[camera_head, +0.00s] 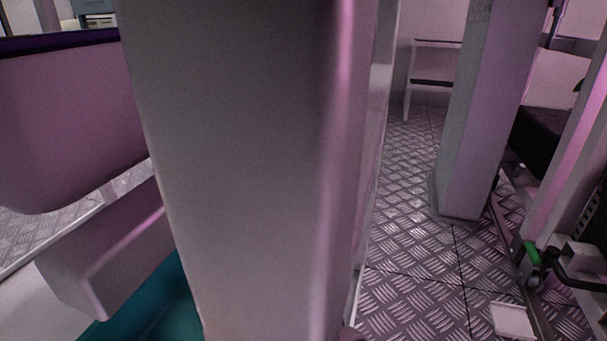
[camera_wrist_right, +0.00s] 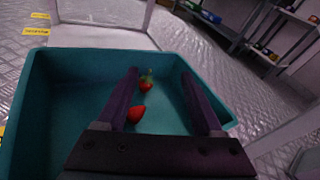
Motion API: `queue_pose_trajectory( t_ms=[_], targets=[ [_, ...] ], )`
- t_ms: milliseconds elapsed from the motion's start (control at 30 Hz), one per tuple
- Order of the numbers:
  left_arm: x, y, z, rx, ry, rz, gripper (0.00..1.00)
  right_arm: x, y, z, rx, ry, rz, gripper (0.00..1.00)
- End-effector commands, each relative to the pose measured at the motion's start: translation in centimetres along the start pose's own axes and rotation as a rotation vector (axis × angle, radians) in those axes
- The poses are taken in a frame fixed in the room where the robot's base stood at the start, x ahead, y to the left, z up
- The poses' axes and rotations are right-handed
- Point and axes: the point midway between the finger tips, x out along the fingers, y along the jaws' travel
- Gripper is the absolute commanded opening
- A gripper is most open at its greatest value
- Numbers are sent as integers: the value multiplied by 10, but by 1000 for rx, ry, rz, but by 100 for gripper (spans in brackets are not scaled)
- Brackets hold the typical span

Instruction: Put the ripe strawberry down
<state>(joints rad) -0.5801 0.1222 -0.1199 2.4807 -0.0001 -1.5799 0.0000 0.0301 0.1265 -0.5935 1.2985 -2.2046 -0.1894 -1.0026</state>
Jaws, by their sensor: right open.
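In the right wrist view my right gripper (camera_wrist_right: 160,74) is open, with its two dark fingers wide apart over a teal crate (camera_wrist_right: 55,85). A red strawberry with green leaves (camera_wrist_right: 146,86) shows between the fingers, nearer the left one. A second red strawberry (camera_wrist_right: 136,115) shows beside the left finger, closer to the gripper's base. Neither is gripped; both appear to be inside the crate. In the head view part of a teal surface (camera_head: 160,310), apparently the crate, shows at the lower left. Neither gripper shows in the head view.
Another post (camera_head: 485,110) stands on the metal floor (camera_head: 405,220) at the right. The floor between them is mostly clear. Shelves (camera_wrist_right: 265,35) stand beyond the crate in the wrist view.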

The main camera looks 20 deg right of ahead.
Motion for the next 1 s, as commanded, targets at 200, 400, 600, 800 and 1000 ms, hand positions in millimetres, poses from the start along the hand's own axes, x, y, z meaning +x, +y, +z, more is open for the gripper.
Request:
queue_pose_trajectory(
  t_ms=[200, 400, 600, 800, 1000],
  targets=[
    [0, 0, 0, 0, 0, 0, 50, -40, -90, 34, 765, -197, -380, 68],
    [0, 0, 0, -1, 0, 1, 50, -109, -155, 0, 1509, -358, -776, 68],
    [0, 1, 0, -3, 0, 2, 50, -179, -151, -53, 2178, -436, -1175, 68],
    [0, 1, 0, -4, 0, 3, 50, -230, -95, -72, 2688, -359, -1552, 68],
    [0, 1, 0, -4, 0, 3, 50, -256, -51, -62, -2436, 175, 1491, 68]
  ],
)
